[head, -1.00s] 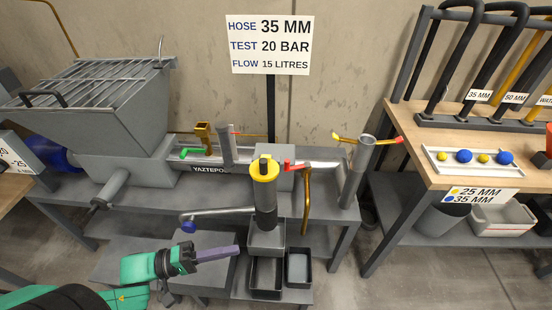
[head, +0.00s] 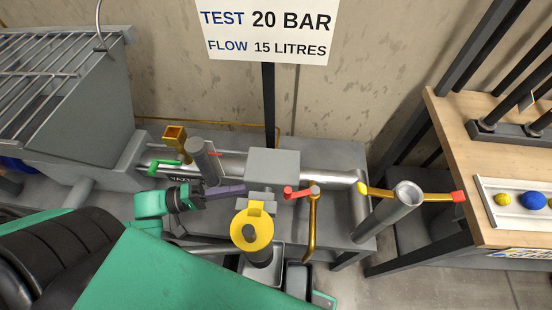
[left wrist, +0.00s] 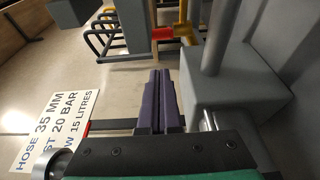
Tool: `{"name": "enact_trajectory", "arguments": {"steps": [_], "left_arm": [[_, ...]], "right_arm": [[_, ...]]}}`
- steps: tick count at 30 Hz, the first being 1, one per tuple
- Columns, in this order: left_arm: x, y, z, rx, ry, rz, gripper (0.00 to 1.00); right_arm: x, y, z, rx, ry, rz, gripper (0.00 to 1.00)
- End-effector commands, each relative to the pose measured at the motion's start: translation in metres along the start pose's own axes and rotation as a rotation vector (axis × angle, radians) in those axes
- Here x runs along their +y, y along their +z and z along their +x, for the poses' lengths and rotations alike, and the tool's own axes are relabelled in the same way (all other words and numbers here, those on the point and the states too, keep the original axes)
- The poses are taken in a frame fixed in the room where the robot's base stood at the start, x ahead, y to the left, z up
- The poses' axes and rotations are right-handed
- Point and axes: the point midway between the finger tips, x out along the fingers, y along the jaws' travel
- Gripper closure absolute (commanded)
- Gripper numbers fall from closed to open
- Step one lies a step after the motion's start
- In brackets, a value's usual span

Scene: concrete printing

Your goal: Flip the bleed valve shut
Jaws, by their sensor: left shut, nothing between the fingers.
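A short red lever (head: 296,192) sits on top of a bent gold pipe (head: 312,225) beside the grey block; I take this to be the bleed valve, though no label shows. My left gripper (head: 243,190) is shut and empty, its purple fingers pointing right toward the red lever with a gap between. In the left wrist view the shut fingers (left wrist: 158,100) point at a red and gold part (left wrist: 163,34), which looks like the same valve. Its contact with the pipe is clear of my fingers. My right gripper is not in view.
A yellow-capped cylinder (head: 252,230) stands just in front of my fingers. An upright pipe (head: 400,210) with a yellow-red crossbar stands right. A grey block (head: 272,170) is behind.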

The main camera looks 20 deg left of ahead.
Motion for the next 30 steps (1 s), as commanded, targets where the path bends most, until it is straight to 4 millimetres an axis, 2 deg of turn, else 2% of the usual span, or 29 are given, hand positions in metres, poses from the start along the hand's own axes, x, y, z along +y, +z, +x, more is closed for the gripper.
{"name": "enact_trajectory", "arguments": {"steps": [4, 9, 11, 14, 19, 24, 30], "left_arm": [[0.0, 0.0, 0.0, 0.0, 0.0, -0.001, 1.0], [0.0, 0.0, 0.001, 0.0, 0.001, -0.001, 1.0], [-0.001, 0.0, 0.005, 0.0, 0.002, 0.0, 1.0], [-0.001, 0.0, 0.019, 0.0, 0.006, 0.002, 1.0], [-0.001, 0.0, 0.055, 0.0, 0.007, 0.002, 1.0], [-0.001, 0.0, 0.086, 0.0, 0.004, 0.002, 1.0], [0.0, 0.0, 0.101, -0.001, 0.001, 0.0, 1.0]], "right_arm": [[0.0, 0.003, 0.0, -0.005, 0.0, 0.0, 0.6], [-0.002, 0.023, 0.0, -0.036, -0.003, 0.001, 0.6], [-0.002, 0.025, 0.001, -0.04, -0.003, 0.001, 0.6], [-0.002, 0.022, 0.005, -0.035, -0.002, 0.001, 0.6], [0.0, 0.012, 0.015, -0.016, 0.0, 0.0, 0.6], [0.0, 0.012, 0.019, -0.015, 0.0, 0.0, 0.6], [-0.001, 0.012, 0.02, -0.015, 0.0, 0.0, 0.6]]}}
